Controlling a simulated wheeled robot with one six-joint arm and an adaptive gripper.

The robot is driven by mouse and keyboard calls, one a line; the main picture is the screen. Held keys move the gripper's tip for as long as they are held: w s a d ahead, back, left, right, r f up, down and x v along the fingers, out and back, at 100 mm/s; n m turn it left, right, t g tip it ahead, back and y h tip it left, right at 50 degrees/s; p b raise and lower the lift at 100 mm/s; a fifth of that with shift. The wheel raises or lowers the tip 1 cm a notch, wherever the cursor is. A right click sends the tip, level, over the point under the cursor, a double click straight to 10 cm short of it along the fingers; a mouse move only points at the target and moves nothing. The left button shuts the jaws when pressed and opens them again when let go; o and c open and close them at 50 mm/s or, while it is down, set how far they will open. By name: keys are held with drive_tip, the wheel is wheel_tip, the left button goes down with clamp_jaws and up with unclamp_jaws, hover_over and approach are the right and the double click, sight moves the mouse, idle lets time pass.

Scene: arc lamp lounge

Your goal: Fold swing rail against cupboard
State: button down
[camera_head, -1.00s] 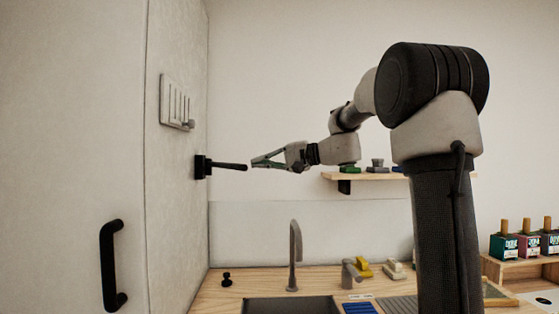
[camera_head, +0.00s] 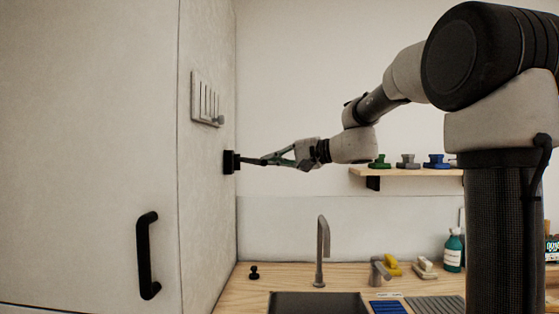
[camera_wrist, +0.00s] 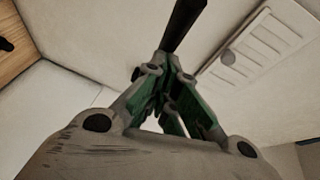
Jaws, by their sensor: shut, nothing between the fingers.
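The swing rail (camera_head: 251,161) is a short black bar on a black bracket (camera_head: 229,162) fixed to the side of the pale cupboard (camera_head: 90,130). It sticks out from that side towards my gripper (camera_head: 268,160). My gripper, with green and grey fingers, is shut and holds nothing. Its tips are at the bar's free end and overlap it in the head view. In the wrist view the dark rail (camera_wrist: 185,22) runs up from just beyond the closed tips (camera_wrist: 165,68). I cannot tell whether they touch.
A slatted panel with a round knob (camera_head: 207,100) is on the cupboard side above the rail. A black door handle (camera_head: 146,255) is on the front. A wall shelf (camera_head: 405,173) holds coloured knobbed pieces. A tap (camera_head: 321,250) and sink (camera_head: 318,302) are below.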

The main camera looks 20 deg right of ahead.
drive_tip(key=a+m+t+h, duration=0.1)
drive_tip(key=a, duration=1)
drive_tip(key=shift+s+a+m+t+h, duration=0.3)
drive_tip(key=shift+m+t+h, duration=0.1)
drive_tip(key=shift+r, duration=0.1)
